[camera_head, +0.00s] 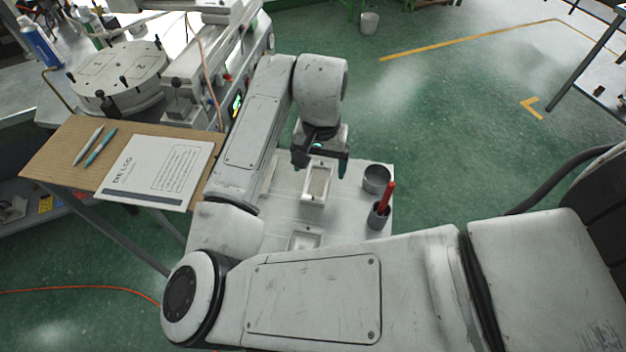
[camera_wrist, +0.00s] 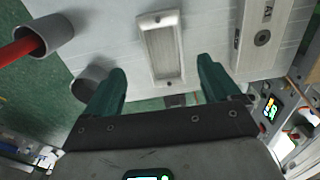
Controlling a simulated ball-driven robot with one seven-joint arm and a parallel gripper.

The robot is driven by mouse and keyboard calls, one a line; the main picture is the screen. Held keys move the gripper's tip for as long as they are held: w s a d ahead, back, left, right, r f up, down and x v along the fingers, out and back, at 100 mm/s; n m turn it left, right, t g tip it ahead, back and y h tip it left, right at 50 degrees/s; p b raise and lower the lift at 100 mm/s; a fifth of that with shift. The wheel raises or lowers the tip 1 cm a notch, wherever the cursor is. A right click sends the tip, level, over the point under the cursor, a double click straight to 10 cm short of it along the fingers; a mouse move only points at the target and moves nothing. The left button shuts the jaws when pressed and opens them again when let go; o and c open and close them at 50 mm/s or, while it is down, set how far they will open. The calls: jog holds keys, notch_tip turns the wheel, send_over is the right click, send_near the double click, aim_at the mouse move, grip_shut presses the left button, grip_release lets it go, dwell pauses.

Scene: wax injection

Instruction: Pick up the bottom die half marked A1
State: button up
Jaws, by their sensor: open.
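My gripper (camera_head: 321,163) is open and empty above the white table (camera_head: 352,222). In the wrist view, its two dark teal fingers (camera_wrist: 162,66) are spread, with a pale die half (camera_wrist: 180,71) with a long rectangular cavity between and beyond them. The same die half shows below the gripper in the head view (camera_head: 316,184); I cannot read any mark on it. Another cavity piece (camera_head: 305,238) lies nearer, partly behind my arm.
A grey cup (camera_head: 376,178) and a smaller grey cup (camera_head: 378,216) holding a red-handled tool (camera_head: 388,197) stand on the table's right side. To the left are a board with a die log sheet (camera_head: 158,170) and pens, and a machine with a round turntable (camera_head: 118,72).

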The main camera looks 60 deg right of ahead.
aim_at(317, 185)
jog(key=shift+w+f+p, duration=0.15)
jog(key=shift+f+p, duration=0.25)
jog(key=shift+f, duration=1.2)
jog(key=shift+w+f+p, duration=0.15)
jog(key=shift+f+p, duration=0.2)
jog(key=shift+f, duration=1.25)
jog(key=shift+c, duration=0.4)
jog(key=c, duration=1.3)
